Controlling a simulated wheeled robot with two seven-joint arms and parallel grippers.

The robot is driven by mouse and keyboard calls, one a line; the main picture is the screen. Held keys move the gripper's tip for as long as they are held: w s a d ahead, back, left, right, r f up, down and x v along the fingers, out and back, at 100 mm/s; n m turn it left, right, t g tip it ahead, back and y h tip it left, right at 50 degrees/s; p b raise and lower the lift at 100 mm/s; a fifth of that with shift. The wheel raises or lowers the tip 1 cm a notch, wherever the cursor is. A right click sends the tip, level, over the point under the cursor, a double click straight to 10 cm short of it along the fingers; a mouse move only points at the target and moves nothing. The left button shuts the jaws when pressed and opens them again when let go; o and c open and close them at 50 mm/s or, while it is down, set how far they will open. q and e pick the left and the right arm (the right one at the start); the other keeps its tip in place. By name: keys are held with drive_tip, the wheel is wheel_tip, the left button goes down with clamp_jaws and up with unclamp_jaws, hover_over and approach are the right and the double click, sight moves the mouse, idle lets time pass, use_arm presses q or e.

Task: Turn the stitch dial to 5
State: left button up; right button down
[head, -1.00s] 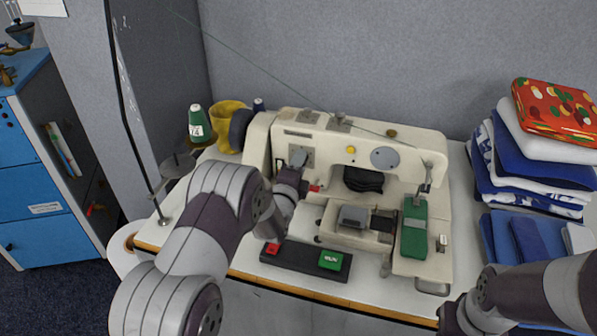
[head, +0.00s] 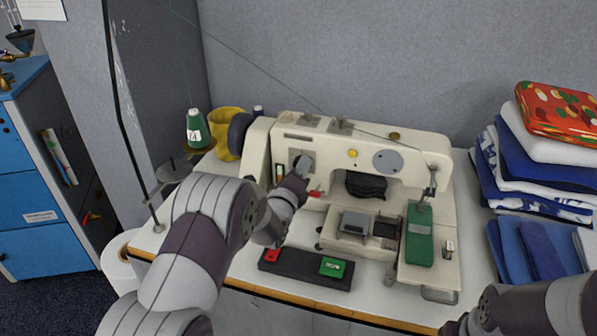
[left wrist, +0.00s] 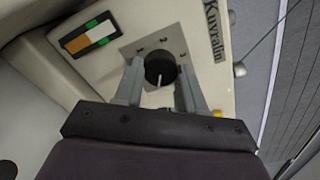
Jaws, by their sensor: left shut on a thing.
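The cream sewing machine (head: 395,160) stands on the table. Its stitch dial (left wrist: 160,67) is a round black knob with a pale pointer line, set on a grey plate in the left wrist view. My left gripper (left wrist: 160,82) is shut on the dial, one finger on each side of it. In the head view my left gripper (head: 301,168) reaches the machine's front at the left and mostly hides the dial.
A switch box with red and green buttons (head: 306,272) lies in front of the machine. Folded cloths (head: 545,170) are stacked at right. A red lever (head: 315,193) is close beside my left gripper.

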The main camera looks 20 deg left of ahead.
use_arm(q)
drive_tip(key=shift+f, duration=0.15)
drive_tip(key=o, duration=1.1)
drive_tip(key=shift+c, duration=0.2)
drive_tip(key=shift+s, duration=0.1)
drive_tip(key=s, duration=1.2)
drive_tip(key=shift+s+a, duration=0.25)
drive_tip(key=shift+s, duration=0.05)
